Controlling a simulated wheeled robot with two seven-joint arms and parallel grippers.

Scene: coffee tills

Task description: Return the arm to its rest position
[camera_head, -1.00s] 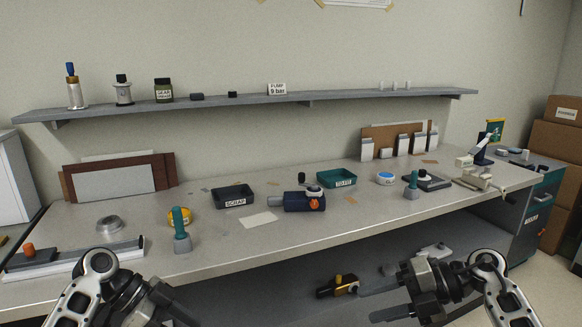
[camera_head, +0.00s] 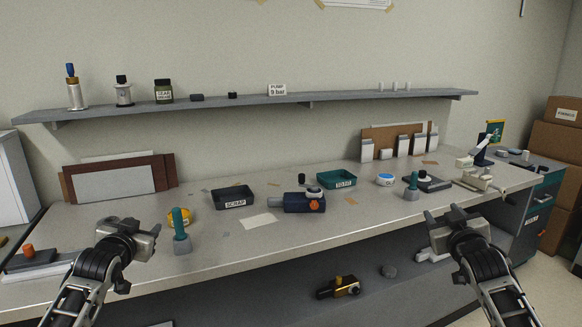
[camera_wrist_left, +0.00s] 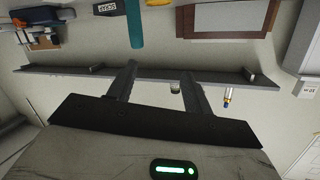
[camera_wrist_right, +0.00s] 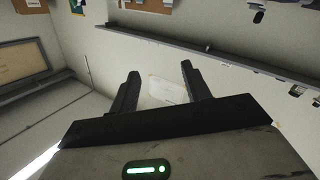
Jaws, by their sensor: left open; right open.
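My left gripper (camera_head: 134,228) is raised at the left, in front of the bench's near edge. In the left wrist view its two fingers (camera_wrist_left: 160,80) are spread with nothing between them. My right gripper (camera_head: 453,215) is raised at the right, also in front of the bench. In the right wrist view its fingers (camera_wrist_right: 160,80) stand apart and empty, with wall behind. Both arms come up from the bottom corners of the head view. Neither gripper holds anything.
The bench (camera_head: 330,226) carries a SCRAP tray (camera_head: 232,205), a teal tray (camera_head: 337,186), a blue-grey device (camera_head: 303,203) and a teal-handled tool (camera_head: 180,240) near my left gripper. A shelf (camera_head: 350,97) runs along the wall. A black-and-yellow tool (camera_head: 338,289) lies below the bench.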

